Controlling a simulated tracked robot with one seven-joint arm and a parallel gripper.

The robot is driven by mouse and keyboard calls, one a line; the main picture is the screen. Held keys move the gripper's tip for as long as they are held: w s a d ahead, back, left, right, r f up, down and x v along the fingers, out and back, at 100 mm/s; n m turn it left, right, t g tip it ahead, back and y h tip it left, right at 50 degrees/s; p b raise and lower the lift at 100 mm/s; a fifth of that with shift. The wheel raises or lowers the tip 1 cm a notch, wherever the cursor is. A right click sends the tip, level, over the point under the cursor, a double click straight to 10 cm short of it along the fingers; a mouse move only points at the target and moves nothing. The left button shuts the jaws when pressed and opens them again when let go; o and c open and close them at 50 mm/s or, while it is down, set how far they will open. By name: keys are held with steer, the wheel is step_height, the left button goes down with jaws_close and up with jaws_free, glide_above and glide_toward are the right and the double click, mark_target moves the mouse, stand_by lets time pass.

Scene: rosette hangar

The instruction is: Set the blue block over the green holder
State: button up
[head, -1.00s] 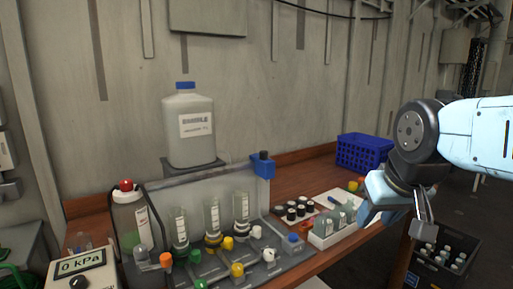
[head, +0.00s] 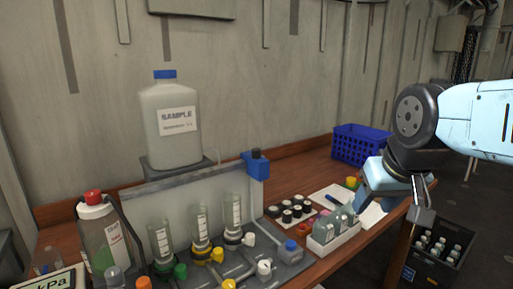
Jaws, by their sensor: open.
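A blue block-like piece with a dark knob (head: 257,166) sits at the top right corner of the pale upright panel. I cannot tell whether it is the task's blue block. My gripper (head: 421,216) hangs open at the right, past the bench's front edge, pointing down. It is apart from the blue piece. Nothing shows between its fingers.
A large sample bottle (head: 176,122) stands behind the panel. A white rack of bottles (head: 322,240), black-capped vials (head: 286,213) and a blue basket (head: 360,145) occupy the wooden bench. A dark crate of bottles (head: 439,250) stands lower right.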

steer(key=shift+o, duration=0.6)
steer(key=shift+w+a+r, duration=0.1)
steer(key=shift+w+r, duration=0.2)
steer(key=shift+r, duration=0.1)
step_height(320, 180, up, 11)
steer(key=n+g, duration=0.6)
steer(key=n, duration=1)
glide_above(257, 149)
step_height(257, 149, down, 13)
steer(key=shift+w+a, duration=0.1)
steer(key=shift+w, duration=0.05)
steer(key=shift+c, duration=0.3)
steer(key=shift+r, duration=0.1)
jaws_close()
